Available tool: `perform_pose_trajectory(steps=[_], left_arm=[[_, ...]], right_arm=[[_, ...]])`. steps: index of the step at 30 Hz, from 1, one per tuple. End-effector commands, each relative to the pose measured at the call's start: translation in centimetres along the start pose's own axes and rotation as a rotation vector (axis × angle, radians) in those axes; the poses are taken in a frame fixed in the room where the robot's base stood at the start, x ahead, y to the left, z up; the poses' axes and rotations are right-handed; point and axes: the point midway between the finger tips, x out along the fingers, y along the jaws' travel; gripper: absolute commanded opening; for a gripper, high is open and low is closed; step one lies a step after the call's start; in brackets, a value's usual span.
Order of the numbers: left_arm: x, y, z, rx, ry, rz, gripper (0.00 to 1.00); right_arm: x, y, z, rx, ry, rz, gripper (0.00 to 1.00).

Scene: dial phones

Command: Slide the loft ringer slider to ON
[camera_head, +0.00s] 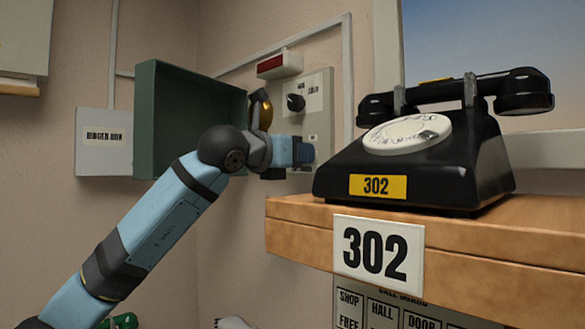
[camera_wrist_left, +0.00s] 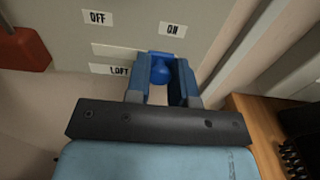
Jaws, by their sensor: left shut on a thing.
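My left gripper (camera_head: 299,153) reaches to the lower part of a grey wall panel (camera_head: 318,108). In the left wrist view the gripper (camera_wrist_left: 161,78) is shut on a blue slider knob (camera_wrist_left: 160,72), with one finger on each side of it. The panel has an OFF label (camera_wrist_left: 97,17) to the upper left and an ON label (camera_wrist_left: 172,30) above the knob. A LOFT label (camera_wrist_left: 118,70) is left of the knob. The knob sits toward the ON side, slightly left of below that label. The head view does not show the knob clearly behind the gripper.
A black dial phone (camera_head: 420,145) stands on a wooden shelf (camera_head: 290,212) close to the right of my gripper. An open green box (camera_head: 170,120) and a RINGER RUN box (camera_head: 95,155) are on the wall at left. A dark rotary knob (camera_head: 296,102) is higher on the panel.

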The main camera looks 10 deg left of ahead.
Motion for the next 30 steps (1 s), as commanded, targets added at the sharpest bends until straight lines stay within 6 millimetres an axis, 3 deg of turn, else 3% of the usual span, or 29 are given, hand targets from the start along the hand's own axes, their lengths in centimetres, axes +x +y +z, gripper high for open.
perform_pose_trajectory(steps=[3,12,13,16,25,30], left_arm=[[-0.1,-1.2,0.1,0.001,-0.006,-0.009,0.0],[-0.1,-1.4,0.2,0.001,-0.002,-0.009,0.0],[-0.1,-1.4,0.2,0.001,-0.002,-0.009,0.24],[-0.1,-1.4,0.2,0.001,-0.003,-0.009,0.45],[-0.3,-1.2,0.2,0.001,-0.004,-0.006,0.45],[-2.2,-1.2,0.1,0.002,-0.006,-0.005,0.45]], right_arm=[[0.6,0.1,1.2,-0.002,-0.008,0.001,0.37],[0.5,-0.1,0.2,0.004,0.007,-0.001,0.37],[0.4,-0.1,0.1,0.004,0.009,-0.001,0.37],[0.4,-0.2,0.0,0.004,0.012,-0.001,0.37],[0.5,-0.2,0.3,0.004,0.007,-0.001,0.37],[0.9,-0.1,1.1,0.004,0.004,-0.001,0.37]])
